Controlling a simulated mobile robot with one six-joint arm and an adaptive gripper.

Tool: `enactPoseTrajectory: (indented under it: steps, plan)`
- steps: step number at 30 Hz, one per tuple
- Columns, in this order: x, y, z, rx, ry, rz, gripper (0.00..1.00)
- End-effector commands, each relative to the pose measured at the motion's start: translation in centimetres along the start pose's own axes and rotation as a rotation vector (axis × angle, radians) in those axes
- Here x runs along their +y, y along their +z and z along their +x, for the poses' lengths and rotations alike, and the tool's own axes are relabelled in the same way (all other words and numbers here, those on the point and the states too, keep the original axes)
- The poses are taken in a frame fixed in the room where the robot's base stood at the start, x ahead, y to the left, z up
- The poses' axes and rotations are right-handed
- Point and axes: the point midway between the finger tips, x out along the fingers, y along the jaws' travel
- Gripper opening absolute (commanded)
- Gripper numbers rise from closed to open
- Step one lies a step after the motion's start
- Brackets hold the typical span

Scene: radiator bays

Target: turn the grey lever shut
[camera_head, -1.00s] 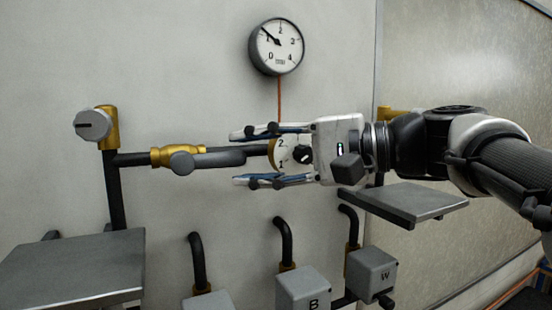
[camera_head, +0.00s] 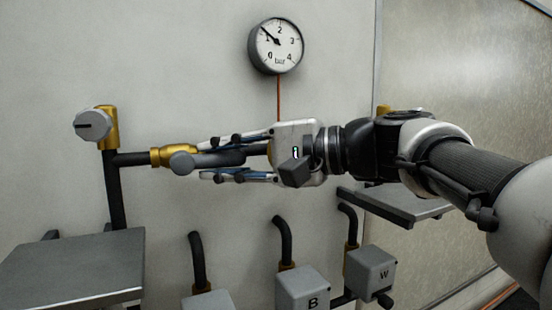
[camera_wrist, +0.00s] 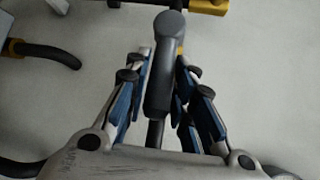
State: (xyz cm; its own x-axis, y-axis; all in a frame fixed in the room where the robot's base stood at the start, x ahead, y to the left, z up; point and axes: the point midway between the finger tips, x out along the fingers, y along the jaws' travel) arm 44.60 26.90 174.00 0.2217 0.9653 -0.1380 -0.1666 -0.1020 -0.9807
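The grey lever (camera_head: 215,159) lies level along the dark pipe, to the right of its round hub (camera_head: 181,163) and the brass valve body (camera_head: 160,156). My gripper (camera_head: 202,160) comes from the right with one finger above the lever and one below. The fingers are open, with a gap to the lever visible on both sides in the head view. In the wrist view the lever (camera_wrist: 160,88) runs between the blue-padded fingers (camera_wrist: 163,75), its hub end beyond the tips. Contact with the pads cannot be told there.
A round grey knob (camera_head: 92,125) on a brass fitting stands at the left. A pressure gauge (camera_head: 277,46) hangs above. Grey shelves (camera_head: 70,268) stick out at lower left and right (camera_head: 400,205). Boxes marked B (camera_head: 303,288) and W (camera_head: 371,270) sit below.

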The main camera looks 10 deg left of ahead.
Motion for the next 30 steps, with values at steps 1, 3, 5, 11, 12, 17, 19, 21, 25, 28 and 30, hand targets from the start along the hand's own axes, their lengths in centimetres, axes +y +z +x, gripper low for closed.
enactPoseTrajectory:
  steps: [1, 3, 5, 11, 12, 17, 19, 21, 25, 28, 30]
  plan:
    - [0.00, 0.00, -0.01, 0.000, 0.000, 0.000, 0.17]
    - [0.00, 0.01, -0.01, 0.000, 0.000, 0.000, 0.12]
    - [0.00, 0.01, -0.01, 0.000, 0.000, 0.000, 0.08]
    - [0.00, 0.01, -0.01, 0.000, 0.000, 0.000, 0.00]
    - [0.00, 0.01, -0.01, 0.000, 0.000, 0.000, 0.00]
    - [0.00, 0.01, -0.01, 0.000, 0.000, 0.000, 0.00]
    - [0.00, 0.01, -0.01, 0.000, 0.000, 0.000, 0.00]
    - [0.01, 0.01, -0.01, 0.000, 0.000, 0.000, 0.00]
    - [0.16, -0.02, 0.01, -0.002, -0.007, 0.007, 0.00]
    - [0.41, -0.05, 0.04, -0.007, -0.023, 0.023, 0.00]
    - [0.69, -0.09, 0.09, -0.012, -0.041, 0.041, 0.00]
